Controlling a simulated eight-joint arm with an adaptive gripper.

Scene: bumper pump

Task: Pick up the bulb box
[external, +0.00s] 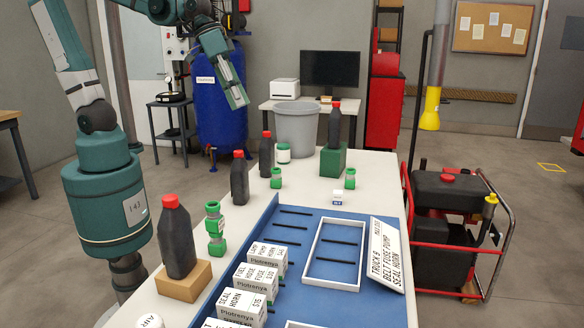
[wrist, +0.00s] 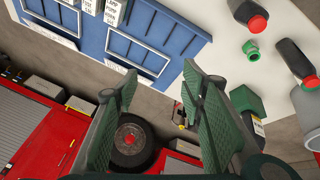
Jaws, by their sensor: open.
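My gripper (external: 237,97) is raised in the air left of the table, in front of the blue barrel. In the wrist view my gripper (wrist: 160,115) shows two green pads spread wide with nothing between them. White boxes stand in a row on the mat: a lamp-type box (external: 266,257), a fuse box (external: 256,277) and a seal/horn box (external: 242,302).
Black red-capped bottles (external: 239,178) and green-capped jars (external: 277,178) stand along the table's left and back. A white-framed tray (external: 317,281) and a lettered sign (external: 386,256) are on the right.

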